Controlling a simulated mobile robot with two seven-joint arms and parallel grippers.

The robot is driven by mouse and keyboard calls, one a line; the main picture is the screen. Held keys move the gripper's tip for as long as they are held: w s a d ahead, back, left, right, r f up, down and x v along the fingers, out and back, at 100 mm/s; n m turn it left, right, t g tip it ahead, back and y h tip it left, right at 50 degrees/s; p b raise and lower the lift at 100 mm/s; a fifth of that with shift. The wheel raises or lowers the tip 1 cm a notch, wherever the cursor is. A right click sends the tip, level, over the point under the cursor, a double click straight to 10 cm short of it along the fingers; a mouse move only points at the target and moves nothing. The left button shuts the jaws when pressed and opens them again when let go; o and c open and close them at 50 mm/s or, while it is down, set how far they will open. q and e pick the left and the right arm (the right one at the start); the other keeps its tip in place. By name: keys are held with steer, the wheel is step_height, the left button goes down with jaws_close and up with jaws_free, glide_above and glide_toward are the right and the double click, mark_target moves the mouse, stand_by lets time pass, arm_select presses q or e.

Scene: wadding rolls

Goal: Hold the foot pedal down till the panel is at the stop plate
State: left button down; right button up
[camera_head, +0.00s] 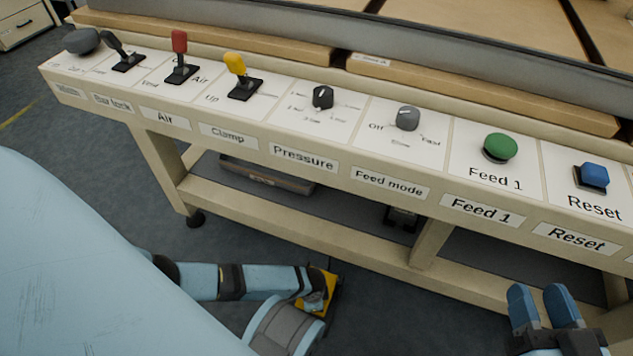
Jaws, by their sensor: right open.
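A yellow foot pedal (329,291) is on the floor in front of the bench, low in the middle of the head view. My left arm reaches to it from the left. The end of that arm, with the left gripper (312,288), is at the pedal and covers part of it. I cannot tell whether it presses the pedal or how its jaws stand. My right gripper (543,301) is at the lower right, in front of the bench, with its two blue fingers apart and nothing between them. I cannot make out the panel or the stop plate.
The bench's control strip (345,131) carries red (179,52) and yellow (238,72) levers, knobs, a green Feed 1 button (499,147) and a blue Reset button (592,177). A lower beam (300,222) runs behind the pedal. A flat box (266,176) lies beneath the bench.

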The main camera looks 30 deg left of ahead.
arm_select(q)
steer(key=shift+s+a+f, duration=0.1)
steer(key=shift+a+f, duration=0.05)
steer(key=shift+f, duration=0.4)
steer(key=shift+r+p, duration=0.6)
steer(key=shift+p, duration=0.05)
steer(key=shift+r+p, duration=0.4)
steer(key=shift+p, duration=0.1)
step_height(320, 180, up, 5)
steer(key=p, duration=0.4)
steer(key=shift+f+p, duration=0.2)
steer(key=shift+p, duration=0.15)
steer(key=shift+r, duration=0.3)
steer(key=shift+r+p, duration=1.15)
steer(key=shift+p, duration=0.25)
arm_select(e)
step_height(320, 180, up, 7)
steer(key=m+t, duration=0.1)
steer(key=m, duration=0.1)
steer(key=shift+s+f+m, duration=0.2)
steer(key=shift+s+m, duration=0.1)
